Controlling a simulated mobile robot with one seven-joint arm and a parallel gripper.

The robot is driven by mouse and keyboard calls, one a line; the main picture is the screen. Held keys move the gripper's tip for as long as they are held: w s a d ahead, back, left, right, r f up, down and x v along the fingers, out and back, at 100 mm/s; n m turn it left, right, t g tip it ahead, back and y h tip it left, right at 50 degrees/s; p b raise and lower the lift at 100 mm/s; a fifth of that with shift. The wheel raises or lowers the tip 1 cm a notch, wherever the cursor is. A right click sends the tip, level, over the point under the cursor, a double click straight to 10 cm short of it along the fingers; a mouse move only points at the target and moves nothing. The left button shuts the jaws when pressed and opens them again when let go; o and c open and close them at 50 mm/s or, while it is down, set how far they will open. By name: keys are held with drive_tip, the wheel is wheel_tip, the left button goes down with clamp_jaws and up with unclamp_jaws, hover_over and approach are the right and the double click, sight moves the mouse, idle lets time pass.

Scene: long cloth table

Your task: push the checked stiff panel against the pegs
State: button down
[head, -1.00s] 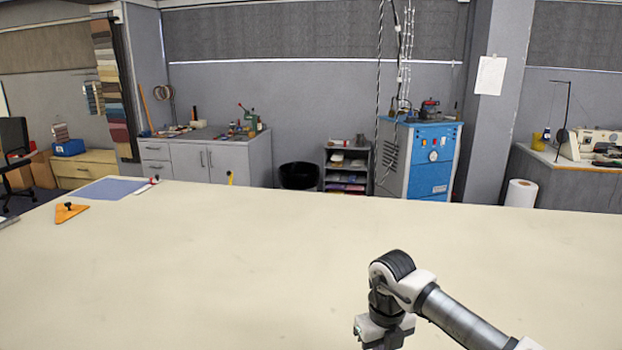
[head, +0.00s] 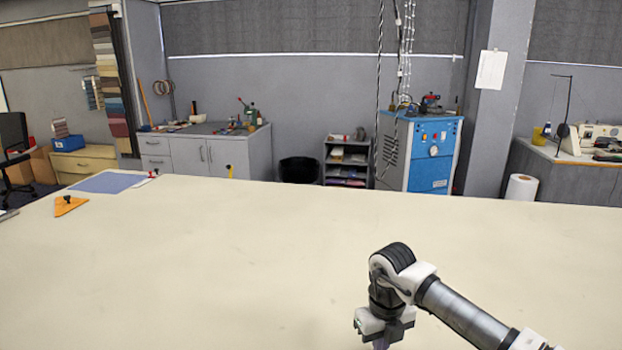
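A flat blue panel (head: 108,183) lies at the far left corner of the table. Its surface is too small in view to tell whether it is checked. A small red peg-like piece (head: 153,174) stands at its right end, and a yellow upright piece (head: 230,171) shows at the far table edge further right. My gripper (head: 381,343) points down at the bottom of the view, over the near right part of the table, far from the blue panel. Its fingertips are cut off by the frame edge, so its opening is hidden.
The cloth table (head: 250,260) is bare across its middle. An orange triangular piece with a black knob (head: 70,205) lies near the left edge. Behind the table stand a grey cabinet (head: 205,155), a black bin (head: 300,170) and a blue machine (head: 425,155).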

drive_tip(key=shift+s+a+b, duration=0.25)
drive_tip(key=shift+s+b, duration=0.05)
drive_tip(key=shift+s, duration=0.45)
drive_tip(key=shift+s+a+b, duration=0.3)
drive_tip(key=shift+s, duration=0.4)
drive_tip(key=shift+s+a+b, duration=0.25)
drive_tip(key=shift+s+b, duration=0.05)
drive_tip(key=shift+s, duration=0.45)
drive_tip(key=shift+r, duration=0.15)
idle(0.3)
drive_tip(key=shift+w+d+r+p, duration=0.1)
drive_tip(key=shift+w+r+p, duration=0.25)
drive_tip(key=shift+r, duration=0.6)
drive_tip(key=shift+w+d+r+p, duration=0.15)
drive_tip(key=shift+w+r+p, duration=0.15)
drive_tip(key=shift+r, duration=0.7)
drive_tip(key=shift+w+d+r+p, duration=0.1)
drive_tip(key=shift+w+r+p, duration=0.25)
drive_tip(key=shift+r, duration=0.6)
